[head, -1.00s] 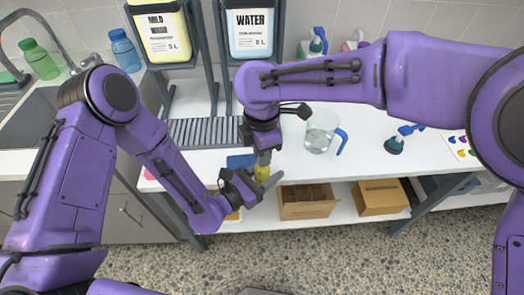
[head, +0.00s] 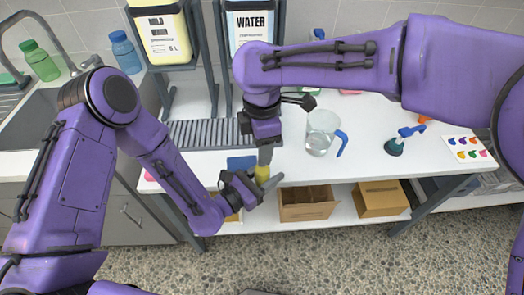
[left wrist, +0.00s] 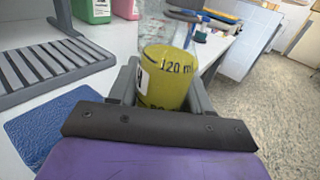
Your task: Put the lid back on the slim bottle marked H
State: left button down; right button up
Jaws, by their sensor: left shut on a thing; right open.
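A slim yellow bottle (head: 262,173) is held upright at the front edge of the white bench. My right gripper (head: 265,156) is open, pointing down just above the bottle's top. Whether it touches the bottle cannot be told. I cannot make out a lid; the bottle's top is partly hidden by my right gripper in the head view.
A blue mat (head: 240,162) and grey ribbed rack (head: 200,133) lie left of the bottle. A clear jug with a blue handle (head: 320,134) stands to the right. Two large containers, one marked WATER (head: 249,35), stand behind. Open cardboard box (head: 305,204) sits on the lower shelf.

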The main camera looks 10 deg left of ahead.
jog(key=shift+r, duration=0.5)
jog(key=shift+f, duration=0.2)
jog(key=shift+c, duration=0.3)
notch_tip(320, 180, up, 4)
jog(key=n, duration=0.6)
jog(key=shift+a, duration=0.1)
jog(key=shift+d+n, duration=0.2)
jog(key=shift+n, duration=0.1)
jog(key=shift+a, duration=0.15)
